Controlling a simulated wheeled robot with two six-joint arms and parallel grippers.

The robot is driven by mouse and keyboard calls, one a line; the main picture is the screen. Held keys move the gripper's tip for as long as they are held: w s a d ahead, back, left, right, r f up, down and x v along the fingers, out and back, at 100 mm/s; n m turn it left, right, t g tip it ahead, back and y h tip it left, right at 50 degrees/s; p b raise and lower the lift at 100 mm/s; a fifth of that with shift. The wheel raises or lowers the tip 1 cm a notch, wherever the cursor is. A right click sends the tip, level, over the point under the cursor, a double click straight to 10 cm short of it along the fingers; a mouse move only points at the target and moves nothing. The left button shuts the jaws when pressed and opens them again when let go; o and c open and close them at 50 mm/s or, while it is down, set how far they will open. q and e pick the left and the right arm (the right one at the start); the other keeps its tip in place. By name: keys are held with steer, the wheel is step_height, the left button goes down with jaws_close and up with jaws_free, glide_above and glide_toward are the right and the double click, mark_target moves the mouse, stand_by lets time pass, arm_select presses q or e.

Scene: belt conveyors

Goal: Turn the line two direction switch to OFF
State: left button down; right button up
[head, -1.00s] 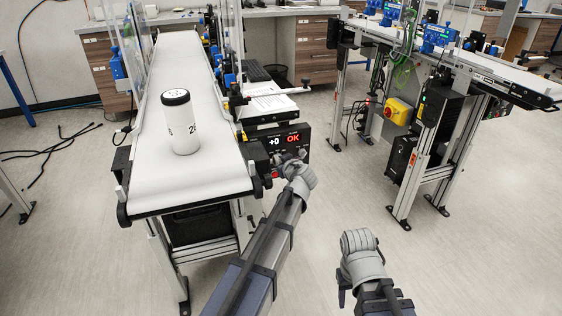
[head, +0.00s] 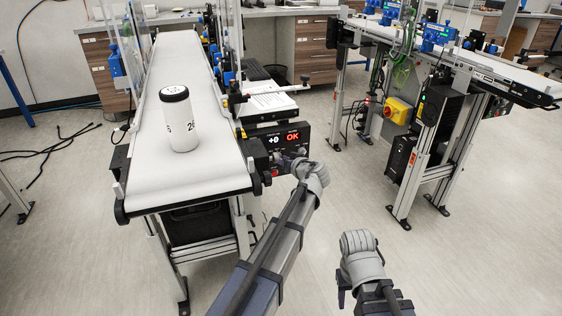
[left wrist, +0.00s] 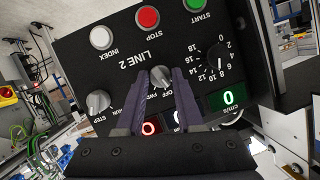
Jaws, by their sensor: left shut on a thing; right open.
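The line two control panel (left wrist: 125,62), labelled LINE 2, fills much of the left wrist view, seen rotated. The direction switch (left wrist: 160,74), a small silver knob with OFF and FWD lettering beside it, sits between the fingertips of my left gripper (left wrist: 160,88). The fingers are shut on this knob and partly cover its lettering, so its exact setting is unclear. In the head view my left gripper (head: 286,160) is at the panel front beside the conveyor end. My right gripper (head: 343,289) is open and empty over the floor.
The panel also has a silver STEP/RUN knob (left wrist: 98,101), a red STOP button (left wrist: 148,17), a green START button (left wrist: 194,4), a white INDEX button (left wrist: 101,37) and a speed dial (left wrist: 218,56). A white bottle (head: 180,122) stands on the conveyor belt (head: 185,180).

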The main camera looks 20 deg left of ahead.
arm_select(q)
steer(key=shift+f+m+y+b, duration=0.1)
steer(key=shift+m+y+b, duration=0.5)
steer(key=shift+m, duration=0.4)
steer(key=c, duration=0.5)
jaws_free()
steer(key=shift+c, duration=0.2)
steer(key=p+v, duration=0.2)
steer(key=v, duration=0.6)
steer(key=shift+w, duration=0.2)
steer(key=shift+d, duration=0.1)
